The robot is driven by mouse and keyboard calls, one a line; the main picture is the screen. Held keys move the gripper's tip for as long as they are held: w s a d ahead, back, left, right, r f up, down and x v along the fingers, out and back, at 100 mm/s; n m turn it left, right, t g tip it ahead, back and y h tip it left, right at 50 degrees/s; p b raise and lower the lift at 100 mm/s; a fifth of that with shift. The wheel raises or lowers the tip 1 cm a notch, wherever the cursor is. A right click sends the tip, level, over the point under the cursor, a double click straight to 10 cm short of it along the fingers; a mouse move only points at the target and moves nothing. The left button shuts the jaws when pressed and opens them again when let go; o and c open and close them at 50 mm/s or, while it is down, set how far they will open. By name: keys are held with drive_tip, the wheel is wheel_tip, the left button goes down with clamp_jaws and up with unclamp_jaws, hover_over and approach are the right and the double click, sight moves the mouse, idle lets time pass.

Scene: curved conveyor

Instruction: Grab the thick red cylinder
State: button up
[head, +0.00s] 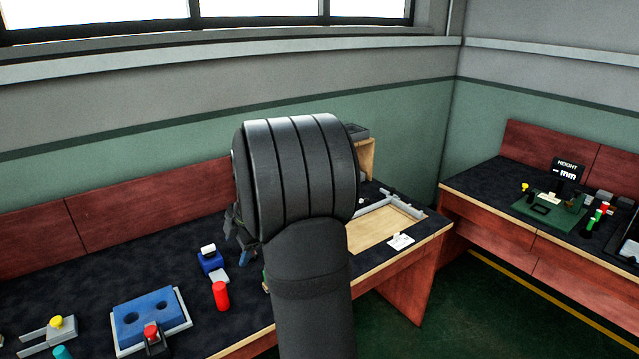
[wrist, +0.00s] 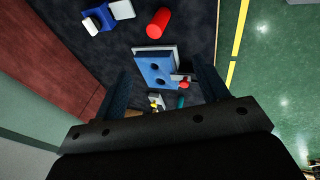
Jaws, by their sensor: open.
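The thick red cylinder (head: 221,296) stands upright on the dark bench top, left of my arm in the head view. In the wrist view the red cylinder (wrist: 158,23) is near the top edge, beyond the fingertips. My gripper (wrist: 161,68) is open, with its two dark fingers spread and nothing seen between them at the tips. It is apart from the cylinder. In the head view my arm hides most of the gripper; only part of it shows at the arm's left side.
A blue block with two holes (head: 135,314) sits on a pale base left of the cylinder, with a red-knobbed part (head: 151,334) at its front. A wooden tray (head: 372,234) lies right of my arm.

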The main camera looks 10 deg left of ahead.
drive_tip(key=shift+c, duration=0.2)
drive_tip(key=m+g+h, duration=0.1)
drive_tip(key=m+h, duration=0.3)
drive_tip(key=m, duration=0.5)
hover_over(219, 285)
wheel_tip(219, 285, down, 4)
wheel_tip(219, 285, down, 12)
drive_tip(key=shift+w+a+r, duration=0.1)
drive_tip(key=shift+r, duration=0.05)
drive_tip(key=shift+s+f, duration=0.2)
drive_tip(key=shift+f, duration=2.45)
drive_tip(key=c, duration=1.1)
drive_tip(key=shift+r, duration=0.1)
